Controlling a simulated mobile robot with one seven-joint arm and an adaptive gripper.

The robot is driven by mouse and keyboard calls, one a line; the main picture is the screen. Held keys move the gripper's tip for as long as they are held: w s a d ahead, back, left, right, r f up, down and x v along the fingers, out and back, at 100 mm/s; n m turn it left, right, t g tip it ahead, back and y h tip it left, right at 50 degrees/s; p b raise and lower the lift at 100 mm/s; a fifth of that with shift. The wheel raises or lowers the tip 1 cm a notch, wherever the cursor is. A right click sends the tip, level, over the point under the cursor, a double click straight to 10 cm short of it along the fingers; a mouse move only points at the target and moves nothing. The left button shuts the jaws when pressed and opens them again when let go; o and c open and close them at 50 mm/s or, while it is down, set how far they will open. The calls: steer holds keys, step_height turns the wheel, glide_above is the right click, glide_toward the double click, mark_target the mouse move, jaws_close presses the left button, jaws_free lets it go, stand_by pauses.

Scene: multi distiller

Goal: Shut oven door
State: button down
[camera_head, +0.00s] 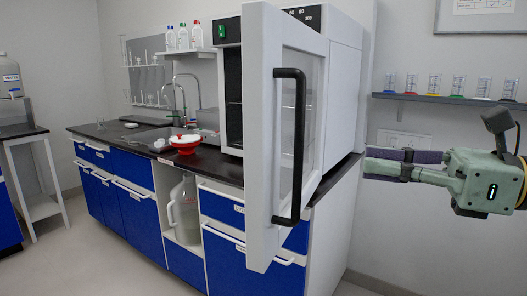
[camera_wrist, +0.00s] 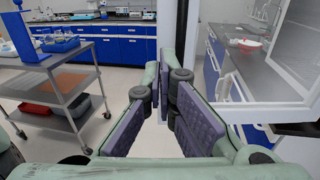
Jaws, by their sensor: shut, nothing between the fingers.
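The oven (camera_head: 343,85) is a white box on the dark bench, with its door (camera_head: 262,140) swung open toward the head camera. The door has a white frame, a glass pane and a black bar handle (camera_head: 289,150). My gripper (camera_head: 372,163) is shut and empty, to the right of the door and apart from the handle in the head view. Its purple finger pads point left. In the wrist view my gripper (camera_wrist: 172,85) shows centrally, with the door's glass pane (camera_wrist: 268,55) to its right. Any contact with the door cannot be told.
The bench (camera_head: 100,130) has blue cabinets, a sink and a red bowl (camera_head: 184,143). A shelf (camera_head: 450,98) with several cylinders is on the wall behind my gripper. A metal cart (camera_wrist: 60,85) stands left in the wrist view, with open floor beyond.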

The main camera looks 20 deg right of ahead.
steer(key=p, duration=0.2)
glide_toward(266, 151)
steer(key=x, duration=0.5)
steer(key=shift+w+a+r, duration=0.1)
steer(key=shift+a, duration=0.05)
steer(key=shift+p+x, duration=0.35)
steer(key=shift+x, duration=0.5)
